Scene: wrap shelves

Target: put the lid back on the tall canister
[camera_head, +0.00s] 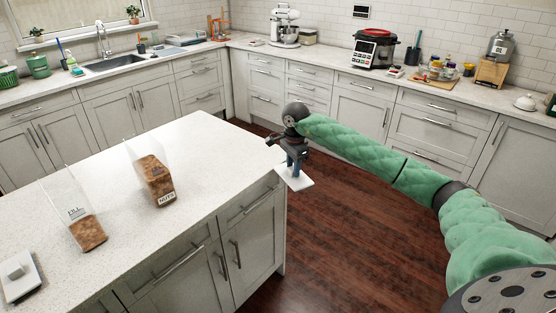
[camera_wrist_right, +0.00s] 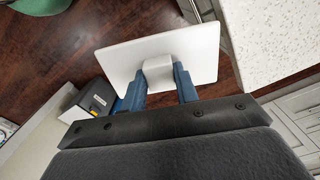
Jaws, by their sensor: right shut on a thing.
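Two clear canisters with brown contents stand on the white island. One, labelled NUTS (camera_head: 151,174), is nearer the island's middle; the other (camera_head: 84,220), with a label I cannot read surely, is to its left. Both look open at the top; I cannot tell surely which is taller. My right gripper (camera_head: 293,166) is shut on the knob of a white square lid (camera_head: 301,182), held just off the island's right edge. In the right wrist view, the blue fingers (camera_wrist_right: 160,80) clasp the knob of the lid (camera_wrist_right: 190,52). My left gripper is not in view.
A second white lid (camera_head: 20,278) with a knob lies at the island's left front. The island top (camera_head: 215,145) is clear between the NUTS canister and its right edge. Wood floor (camera_head: 340,220) separates the island from the back counters.

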